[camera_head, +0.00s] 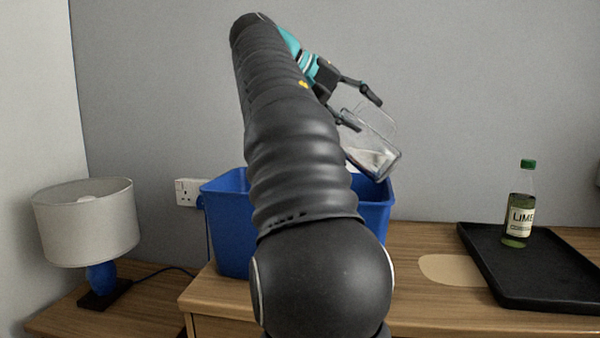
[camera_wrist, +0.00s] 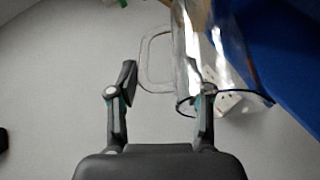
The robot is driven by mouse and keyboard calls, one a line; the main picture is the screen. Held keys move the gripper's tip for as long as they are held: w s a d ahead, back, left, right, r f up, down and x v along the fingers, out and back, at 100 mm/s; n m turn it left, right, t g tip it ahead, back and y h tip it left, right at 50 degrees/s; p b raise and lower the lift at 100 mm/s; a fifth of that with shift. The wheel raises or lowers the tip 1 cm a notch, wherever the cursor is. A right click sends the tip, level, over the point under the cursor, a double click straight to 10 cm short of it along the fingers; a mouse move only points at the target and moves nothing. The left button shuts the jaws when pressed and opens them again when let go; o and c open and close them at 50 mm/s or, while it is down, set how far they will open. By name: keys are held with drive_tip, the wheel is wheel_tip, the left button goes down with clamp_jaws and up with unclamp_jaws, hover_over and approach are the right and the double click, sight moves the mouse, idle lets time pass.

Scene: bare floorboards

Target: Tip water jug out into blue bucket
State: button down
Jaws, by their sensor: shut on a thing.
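The water jug (camera_head: 377,152) is clear and see-through, and hangs tilted above the right part of the blue bucket (camera_head: 224,232). In the wrist view the jug (camera_wrist: 212,50) shows with its clear handle (camera_wrist: 147,62) between my fingers. My gripper (camera_head: 361,111) is shut on the jug at its handle; the fingers also show in the wrist view (camera_wrist: 163,85). Something pale shows in the jug's lower end; I cannot tell whether water is flowing. The bucket stands on the wooden top, partly hidden behind my arm, and its inside is mostly hidden. Its blue side (camera_wrist: 288,45) fills the wrist view's upper right.
A black tray (camera_head: 545,285) holds a green-capped lime bottle (camera_head: 519,205) at the right. A beige oval patch (camera_head: 450,270) lies left of it. A lamp (camera_head: 87,222) stands on a lower surface at the left. A socket (camera_head: 188,192) is on the wall behind.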

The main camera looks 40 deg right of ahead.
sight(379, 136)
drive_tip(key=shift+s+d+f+t+y, duration=0.3)
drive_tip(key=shift+f+t+y, duration=0.1)
drive_tip(key=shift+f+y, duration=0.1)
drive_tip(key=shift+s+d+r+m+t+y, duration=0.1)
drive_tip(key=shift+s+d+m+t+y, duration=0.4)
drive_tip(key=shift+s+d+t+y, duration=0.5)
drive_tip(key=shift+s+d+r+t+y, duration=0.5)
drive_tip(key=shift+s+r+t, duration=0.1)
drive_tip(key=shift+s, duration=0.05)
drive_tip(key=shift+s+d, duration=0.1)
drive_tip(key=shift+s, duration=0.15)
drive_tip(key=shift+s+d+f+m+t+y, duration=0.3)
drive_tip(key=shift+s+d+f+t+y, duration=0.25)
drive_tip(key=shift+f+t, duration=0.2)
drive_tip(key=shift+s+d+f+t+y, duration=0.15)
drive_tip(key=shift+s+d+t+y, duration=0.3)
drive_tip(key=shift+t+y, duration=0.3)
drive_tip(key=shift+s+m, duration=0.1)
drive_tip(key=shift+m, duration=0.2)
drive_tip(key=shift+s, duration=0.1)
